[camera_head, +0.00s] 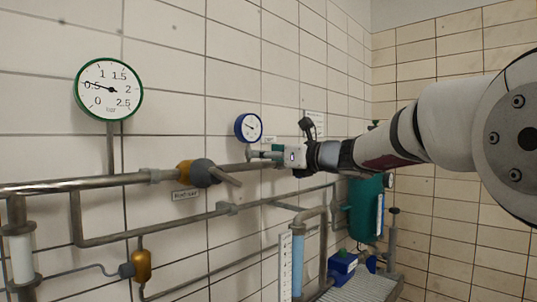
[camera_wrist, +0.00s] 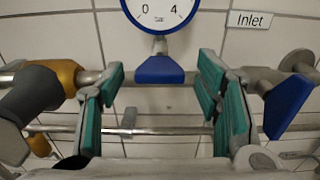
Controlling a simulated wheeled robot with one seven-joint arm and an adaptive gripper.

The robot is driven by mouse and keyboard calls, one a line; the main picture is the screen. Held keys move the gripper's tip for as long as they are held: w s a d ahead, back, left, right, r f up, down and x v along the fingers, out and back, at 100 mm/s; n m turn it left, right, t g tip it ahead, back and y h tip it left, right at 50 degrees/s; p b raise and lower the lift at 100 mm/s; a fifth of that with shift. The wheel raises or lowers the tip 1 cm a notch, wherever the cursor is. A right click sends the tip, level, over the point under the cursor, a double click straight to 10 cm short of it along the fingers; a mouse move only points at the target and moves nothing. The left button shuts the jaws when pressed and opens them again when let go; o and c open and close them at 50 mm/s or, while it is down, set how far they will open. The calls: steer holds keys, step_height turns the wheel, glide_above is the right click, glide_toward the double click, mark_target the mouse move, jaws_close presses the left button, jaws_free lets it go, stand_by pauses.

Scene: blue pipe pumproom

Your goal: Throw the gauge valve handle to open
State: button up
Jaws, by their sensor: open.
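In the wrist view, a blue handle (camera_wrist: 160,70), which looks like the gauge valve handle, sits on a short stem under the blue-rimmed gauge (camera_wrist: 160,12). The same gauge (camera_head: 248,128) shows on the wall in the head view. My gripper (camera_wrist: 161,86) is open, with one teal-padded finger on each side of the handle and clear gaps between. The handle is roughly centred between the fingertips; I cannot tell how deep it lies. In the head view my gripper (camera_head: 264,154) is just below the gauge and the handle cannot be made out.
A horizontal pipe (camera_wrist: 140,131) runs behind the fingers. Right of them is another blue handle (camera_wrist: 287,104) below an Inlet label (camera_wrist: 251,20). At left is a grey and orange valve (camera_wrist: 40,90). A green-rimmed gauge (camera_head: 109,89) hangs further left.

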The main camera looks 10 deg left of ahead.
steer(key=c, duration=1.2)
steer(key=shift+o, duration=0.2)
steer(key=shift+n+b, duration=0.3)
steer(key=shift+b, duration=0.15)
steer(key=n+b, duration=1.6)
steer(key=n, duration=0.1)
steer(key=shift+f+b, duration=0.15)
steer(key=shift+b, duration=0.15)
steer(key=shift+a+n, duration=0.1)
steer(key=shift+n, duration=0.3)
